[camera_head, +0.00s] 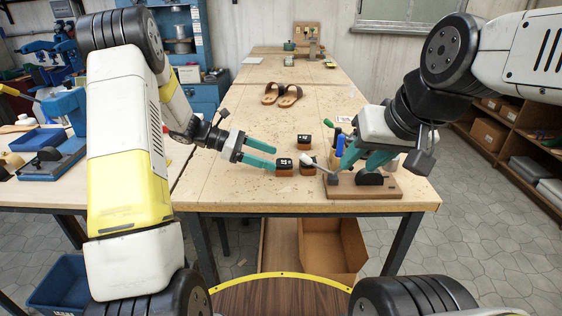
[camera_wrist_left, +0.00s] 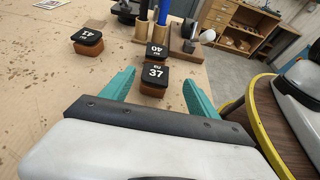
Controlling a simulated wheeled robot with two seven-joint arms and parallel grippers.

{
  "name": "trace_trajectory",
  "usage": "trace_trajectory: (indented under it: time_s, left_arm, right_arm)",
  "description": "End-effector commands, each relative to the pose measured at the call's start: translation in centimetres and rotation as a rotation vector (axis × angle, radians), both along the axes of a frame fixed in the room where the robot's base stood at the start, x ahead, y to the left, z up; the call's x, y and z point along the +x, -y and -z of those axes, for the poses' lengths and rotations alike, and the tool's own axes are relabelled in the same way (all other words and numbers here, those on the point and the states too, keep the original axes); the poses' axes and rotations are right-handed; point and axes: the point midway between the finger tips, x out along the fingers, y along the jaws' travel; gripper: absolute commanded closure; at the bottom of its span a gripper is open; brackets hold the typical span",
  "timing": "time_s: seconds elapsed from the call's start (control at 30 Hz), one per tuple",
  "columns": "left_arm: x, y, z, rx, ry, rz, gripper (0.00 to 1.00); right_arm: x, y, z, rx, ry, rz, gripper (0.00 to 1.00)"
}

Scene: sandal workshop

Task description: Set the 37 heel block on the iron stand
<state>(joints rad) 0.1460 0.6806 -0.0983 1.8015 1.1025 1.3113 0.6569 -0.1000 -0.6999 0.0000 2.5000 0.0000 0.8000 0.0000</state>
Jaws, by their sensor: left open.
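The 37 heel block (camera_wrist_left: 155,76), brown with a black top marked 37, stands on the table. In the left wrist view it sits between and slightly beyond the fingertips of my left gripper (camera_wrist_left: 158,85). In the head view this block (camera_head: 284,166) is just ahead of my left gripper (camera_head: 275,158), which is open and empty. The iron stand (camera_head: 362,192), a wooden base with black iron parts, is at the table's front right corner. My right gripper (camera_head: 358,165) is above it, fingers apart, with nothing visibly held.
A 40 block (camera_wrist_left: 157,50) stands directly behind the 37 block. Another black-topped block (camera_wrist_left: 88,40) stands apart from them. A white-ended lever (camera_head: 307,160) reaches left from the stand. Sandals (camera_head: 282,95) lie further back; the table's left middle is clear.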

Motion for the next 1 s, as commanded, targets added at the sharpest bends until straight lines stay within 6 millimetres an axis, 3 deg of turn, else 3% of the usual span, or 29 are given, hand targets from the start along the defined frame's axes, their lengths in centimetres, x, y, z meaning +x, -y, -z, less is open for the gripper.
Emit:
trace_trajectory:
  time_s: [0.5,0.73,0.77,1.0]
  left_arm:
    - [0.6,5.6,2.7,0.002,0.000,0.004,0.31]
    - [0.7,5.9,2.8,0.003,0.001,0.002,0.31]
    - [0.7,5.9,2.8,0.002,0.001,0.002,0.33]
    - [0.7,5.9,2.8,0.002,0.001,0.002,0.80]
  right_arm:
    - [0.0,0.0,0.0,0.000,0.000,0.000,0.64]
    - [0.0,0.0,0.0,0.000,0.000,0.000,0.64]
    - [0.0,0.0,0.0,0.000,0.000,0.000,0.64]
    - [0.0,0.0,0.0,0.000,0.000,0.000,0.64]
